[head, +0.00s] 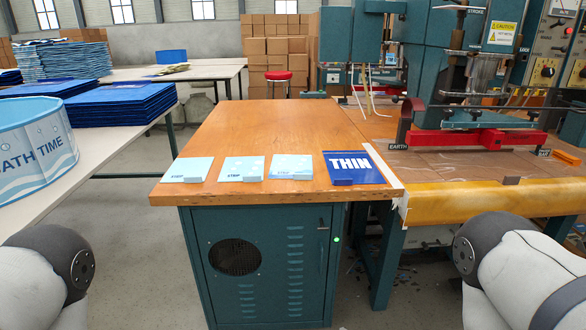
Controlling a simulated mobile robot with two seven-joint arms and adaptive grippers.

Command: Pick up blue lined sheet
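Three pale blue sheets lie flat in a row near the front edge of the wooden table (262,125): the left one (190,166), the middle one (243,164) and the right one (292,162). They have small dark lettering. A dark blue sheet (350,178) with large white letters "THIN" lies at the right end of the row. I cannot make out lines on any of them, so I cannot tell which is the blue lined sheet. Only links of my two arms show, at the lower left and lower right. Neither gripper is in view.
A welding machine (435,75) with a red clamp bar (480,139) stands right of the table. A left table (105,150) carries blue stacks (120,112) and a round "BATH TIME" tub (35,145). A red stool (278,77) stands behind. The wooden table's middle is clear.

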